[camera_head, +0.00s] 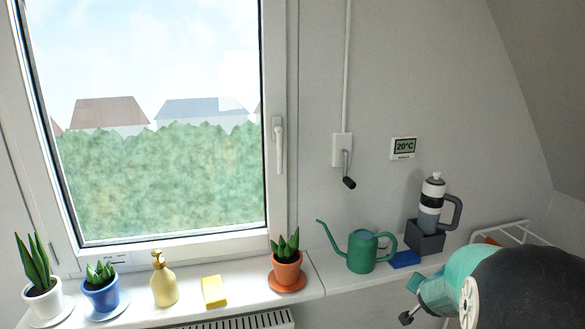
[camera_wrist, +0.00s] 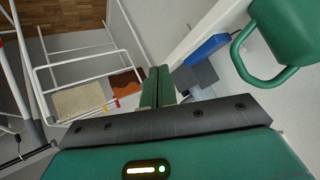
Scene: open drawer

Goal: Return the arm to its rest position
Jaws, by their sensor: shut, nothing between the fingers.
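My gripper (camera_wrist: 157,86) shows in the wrist view with its two green fingers together and nothing between them. It points past the sill toward a white wire rack (camera_wrist: 88,52). In the head view, my teal and black arm (camera_head: 530,285) fills the lower right corner, in front of the right end of the sill. The fingertips cannot be made out clearly there. The green watering can (camera_head: 362,252) stands upright on the sill to the left of my arm. It also shows close to the right of the fingers in the wrist view (camera_wrist: 288,28).
Potted plants, a yellow soap bottle (camera_head: 164,280) and a yellow sponge (camera_head: 214,291) line the sill (camera_head: 320,272). A hand crank (camera_head: 348,178) hangs on the wall.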

